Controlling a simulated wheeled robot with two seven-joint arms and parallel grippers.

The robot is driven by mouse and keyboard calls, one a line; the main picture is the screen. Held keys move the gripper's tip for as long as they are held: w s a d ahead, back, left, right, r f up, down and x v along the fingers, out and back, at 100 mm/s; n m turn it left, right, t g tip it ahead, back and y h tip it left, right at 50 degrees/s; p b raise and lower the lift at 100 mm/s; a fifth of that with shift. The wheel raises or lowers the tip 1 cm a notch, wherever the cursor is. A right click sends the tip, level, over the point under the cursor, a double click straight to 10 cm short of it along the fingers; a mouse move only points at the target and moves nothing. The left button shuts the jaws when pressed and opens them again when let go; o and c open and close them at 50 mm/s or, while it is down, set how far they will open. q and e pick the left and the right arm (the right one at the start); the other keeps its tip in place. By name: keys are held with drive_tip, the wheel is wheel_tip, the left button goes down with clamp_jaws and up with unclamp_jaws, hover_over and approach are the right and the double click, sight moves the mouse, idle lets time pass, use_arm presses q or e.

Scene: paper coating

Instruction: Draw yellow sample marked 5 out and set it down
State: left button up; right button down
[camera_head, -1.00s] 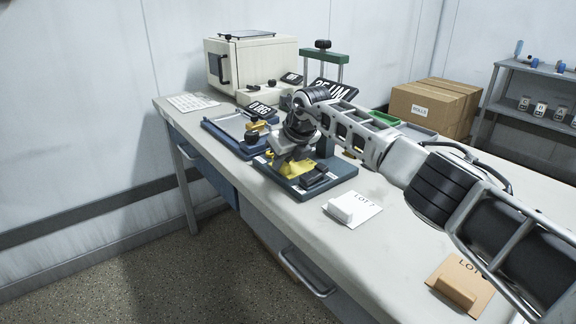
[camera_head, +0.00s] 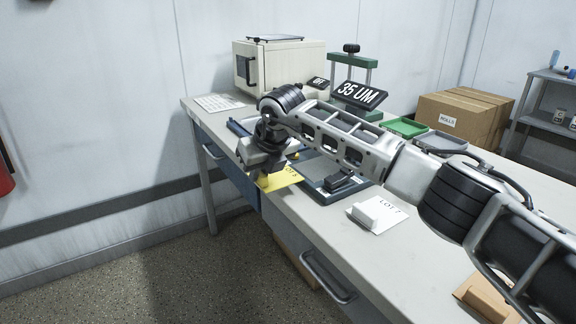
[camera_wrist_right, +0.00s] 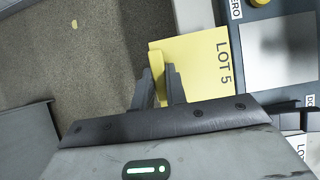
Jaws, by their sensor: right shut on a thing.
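The yellow sample (camera_head: 285,178) is a thin sheet with a raised tab; its face reads "LOT 5" in the right wrist view (camera_wrist_right: 205,65). My right gripper (camera_head: 262,178) is shut on the tab. In the right wrist view its fingers (camera_wrist_right: 160,82) stand either side of the tab. The sheet is out of the dark blue device (camera_head: 322,192), to its left, near the table's front edge. I cannot tell its exact height. My left gripper is not in view.
A white sample (camera_head: 377,214) lies right of the device, and a brown sample (camera_head: 488,298) lies nearer me. A "35 UM" sign (camera_head: 360,94), a green press (camera_head: 352,62), a green tray (camera_head: 404,127) and a cream oven (camera_head: 285,62) stand behind. Floor (camera_head: 160,270) lies beyond the front edge.

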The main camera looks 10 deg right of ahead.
sight(269, 181)
drive_tip(key=s+a, duration=0.2)
drive_tip(key=a, duration=0.3)
drive_tip(key=shift+w+d+f+b, duration=0.15)
drive_tip(key=shift+w+d, duration=0.3)
drive_tip(key=shift+d, duration=0.7)
drive_tip(key=shift+w+d+f+b, duration=0.15)
drive_tip(key=shift+w+d, duration=0.35)
drive_tip(key=shift+d, duration=0.6)
drive_tip(key=shift+w+d+f+b, duration=0.1)
drive_tip(key=shift+w+d+b, duration=0.25)
drive_tip(key=shift+d, duration=0.8)
drive_tip(key=shift+w+r, duration=0.1)
drive_tip(key=shift+r, duration=0.05)
drive_tip(key=shift+r+p, duration=1.95)
drive_tip(key=shift+r, duration=0.95)
drive_tip(key=shift+f, duration=0.1)
